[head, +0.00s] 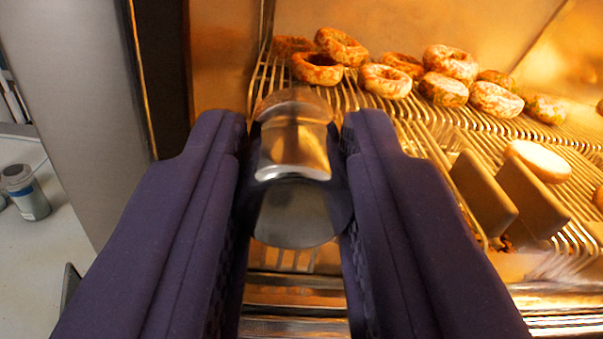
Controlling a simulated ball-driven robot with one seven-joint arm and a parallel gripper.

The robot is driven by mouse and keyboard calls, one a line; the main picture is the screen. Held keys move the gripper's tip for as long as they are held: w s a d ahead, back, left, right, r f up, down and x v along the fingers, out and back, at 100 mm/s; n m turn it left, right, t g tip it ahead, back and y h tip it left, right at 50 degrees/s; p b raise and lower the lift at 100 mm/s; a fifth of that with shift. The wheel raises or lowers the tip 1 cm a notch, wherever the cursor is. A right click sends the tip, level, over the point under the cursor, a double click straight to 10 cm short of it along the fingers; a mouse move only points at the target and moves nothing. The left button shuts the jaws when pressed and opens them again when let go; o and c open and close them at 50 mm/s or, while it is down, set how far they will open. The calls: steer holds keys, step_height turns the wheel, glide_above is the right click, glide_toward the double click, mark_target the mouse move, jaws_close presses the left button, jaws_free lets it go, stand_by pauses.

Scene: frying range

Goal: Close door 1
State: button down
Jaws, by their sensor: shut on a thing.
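My gripper (296,135) fills the lower middle of the head view, its two dark purple fingers pointing away from me. It is shut on a shiny round metal knob (297,215), with one finger on each side of it. Behind the knob is a warmly lit interior, perhaps seen through a clear pane. I cannot make out the edges of door 1 or tell how far it stands open. The fingers hide the area to either side of the knob.
Several browned rings (385,80) lie on a wire rack (390,105) inside the lit space. Two flat brown plates (485,190) stand at the right, near a pale round piece (540,160). A grey panel (80,70) and a small jar (28,192) on a pale counter are at left.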

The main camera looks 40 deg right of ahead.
steer(key=c, duration=1.2)
jaws_free()
steer(key=shift+w+a, duration=0.1)
steer(key=shift+a, duration=0.1)
steer(key=o, duration=0.3)
steer(key=shift+w+a, duration=0.1)
steer(key=shift+a, duration=0.1)
steer(key=shift+o, duration=0.2)
steer(key=shift+d, duration=0.15)
steer(key=v, duration=0.8)
steer(key=shift+b, duration=0.35)
steer(key=shift+w, duration=0.1)
